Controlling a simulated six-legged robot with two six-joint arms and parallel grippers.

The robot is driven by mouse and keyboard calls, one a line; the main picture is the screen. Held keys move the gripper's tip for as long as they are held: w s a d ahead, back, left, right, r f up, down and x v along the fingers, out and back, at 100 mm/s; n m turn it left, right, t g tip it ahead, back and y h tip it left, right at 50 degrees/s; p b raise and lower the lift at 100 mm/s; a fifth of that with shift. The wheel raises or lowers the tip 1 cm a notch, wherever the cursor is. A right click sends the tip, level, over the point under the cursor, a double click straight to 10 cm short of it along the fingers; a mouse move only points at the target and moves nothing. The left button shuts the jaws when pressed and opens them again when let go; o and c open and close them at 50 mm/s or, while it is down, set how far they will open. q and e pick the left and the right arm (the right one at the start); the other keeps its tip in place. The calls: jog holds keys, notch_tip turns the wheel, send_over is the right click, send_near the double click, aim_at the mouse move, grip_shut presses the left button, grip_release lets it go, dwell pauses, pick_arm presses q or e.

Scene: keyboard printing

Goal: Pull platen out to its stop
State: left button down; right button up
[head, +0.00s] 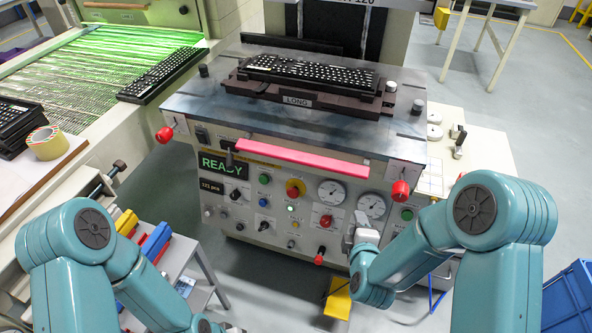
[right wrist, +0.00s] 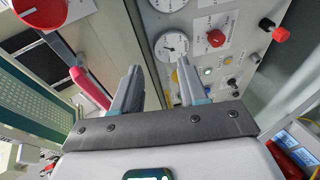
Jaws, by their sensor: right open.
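The platen (head: 240,108) is a grey metal plate on top of the printing machine. It carries a dark fixture marked LONG (head: 297,101) with a black keyboard (head: 310,73) lying on it. A pink-red bar (head: 300,157) runs along the front edge; it also shows in the right wrist view (right wrist: 90,88), left of the fingers. My right gripper (head: 356,229) is in front of the control panel, below and right of the bar. Its two fingers (right wrist: 158,88) are apart with nothing between them, and not touching the bar. My left arm is low at the left, its gripper out of view.
Red knobs (head: 401,190) flank the front edge. The panel (head: 285,205) below holds gauges, buttons and a READY display (head: 222,165). A green-lit conveyor (head: 95,65) with another keyboard (head: 160,75) stands left. A blue crate (head: 570,300) is at the lower right.

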jog(key=w+a+r+n+t+b, duration=0.3)
jog(key=a+t+b, duration=0.15)
jog(key=b, duration=0.25)
jog(key=t+y+b, duration=0.2)
jog(key=t+b, duration=0.1)
jog(key=b, duration=0.4)
send_near(297, 163)
jog(key=shift+n+g, duration=0.25)
jog(key=shift+n, duration=0.15)
jog(key=w+r, duration=0.1)
jog(key=w, duration=0.3)
jog(key=w+r, duration=0.1)
jog(key=w, duration=0.3)
jog(key=w+r+b, duration=0.1)
jog(key=w, duration=0.3)
jog(key=shift+w+a, duration=0.15)
jog(key=shift+w, duration=0.05)
pick_arm(q)
notch_tip(297, 163, down, 19)
pick_arm(e)
grip_shut()
